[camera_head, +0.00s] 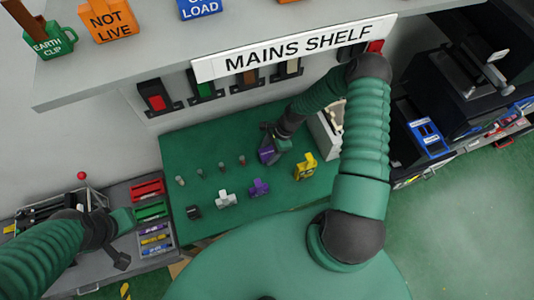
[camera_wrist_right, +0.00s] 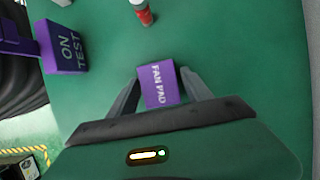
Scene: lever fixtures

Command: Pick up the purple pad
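The purple pad, marked "FAN PAD" (camera_wrist_right: 157,83), lies between the two grey fingers of my right gripper (camera_wrist_right: 161,72) in the wrist view. A fingertip meets each side of it, with no clear gap. In the head view the pad (camera_head: 267,154) shows as a small purple patch at my right gripper (camera_head: 268,150), over the green bench top. Whether it is raised off the bench is hard to tell. My left gripper (camera_head: 122,222) is at the lower left, over the grey side unit; its fingers do not show clearly.
A purple "ON TEST" tag (camera_wrist_right: 65,46) and a red and white peg (camera_wrist_right: 142,12) are near the pad. White (camera_head: 226,200) and yellow (camera_head: 305,167) tags stand on the green bench (camera_head: 215,226). The mains shelf (camera_head: 297,50) overhangs behind.

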